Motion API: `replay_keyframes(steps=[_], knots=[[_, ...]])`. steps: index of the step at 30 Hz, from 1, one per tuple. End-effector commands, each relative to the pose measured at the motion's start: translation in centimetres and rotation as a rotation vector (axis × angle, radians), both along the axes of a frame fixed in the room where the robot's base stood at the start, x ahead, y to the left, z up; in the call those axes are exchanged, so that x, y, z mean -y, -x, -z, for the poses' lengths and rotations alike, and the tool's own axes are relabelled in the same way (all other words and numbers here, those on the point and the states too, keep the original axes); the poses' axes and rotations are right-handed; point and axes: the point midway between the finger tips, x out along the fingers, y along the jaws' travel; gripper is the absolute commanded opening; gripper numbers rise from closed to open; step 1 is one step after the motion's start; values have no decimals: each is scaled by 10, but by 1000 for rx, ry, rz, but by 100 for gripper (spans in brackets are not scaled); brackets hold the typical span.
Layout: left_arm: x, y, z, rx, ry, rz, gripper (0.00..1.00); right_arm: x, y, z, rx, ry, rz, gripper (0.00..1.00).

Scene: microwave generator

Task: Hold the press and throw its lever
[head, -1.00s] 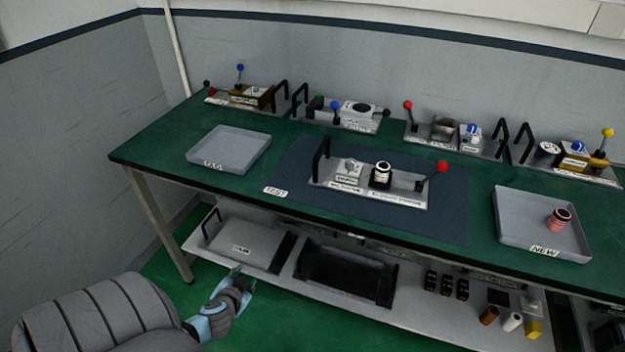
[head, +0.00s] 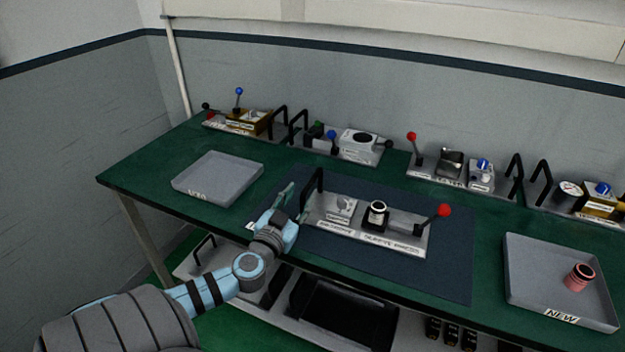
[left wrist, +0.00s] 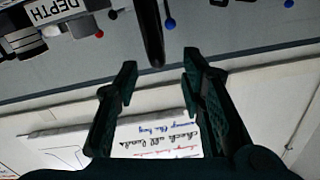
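The press (head: 372,236) sits on the dark blue mat, a grey plate with a black upright handle (head: 320,180) at its left end. A black-and-white part (head: 377,214) stands in its middle, and its lever with a red ball (head: 443,210) leans right. My left gripper (head: 296,197) is just left of the handle, with its fingers apart. In the left wrist view my open gripper (left wrist: 157,72) shows a black bar (left wrist: 150,35) beyond and between the fingertips, not clasped. My right gripper is not in view.
A grey tray (head: 185,190) lies at the left, and the NEW tray (head: 512,272) with a red part (head: 579,277) at the right. Several lever fixtures, including one with a red ball (head: 412,137), line the back. A shelf runs below the table.

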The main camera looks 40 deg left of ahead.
Motion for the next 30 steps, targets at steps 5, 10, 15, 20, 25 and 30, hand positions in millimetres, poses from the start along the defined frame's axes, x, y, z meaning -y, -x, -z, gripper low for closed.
replay_keyframes(steps=[5, 10, 15, 20, 25, 30], knots=[[-18, -51, 0, -4, 5, -3, 36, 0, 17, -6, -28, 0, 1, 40], [-25, -79, 3, -7, 3, 4, 36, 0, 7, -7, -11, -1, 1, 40], [-26, -84, 3, -10, 3, 4, 36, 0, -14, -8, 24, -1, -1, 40], [-26, -84, 3, -10, 3, 4, 33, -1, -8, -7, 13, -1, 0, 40], [-26, -84, 3, -9, 2, 4, 6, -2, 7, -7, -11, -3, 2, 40], [-26, -84, 4, -10, 3, 4, 0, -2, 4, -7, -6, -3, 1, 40]])
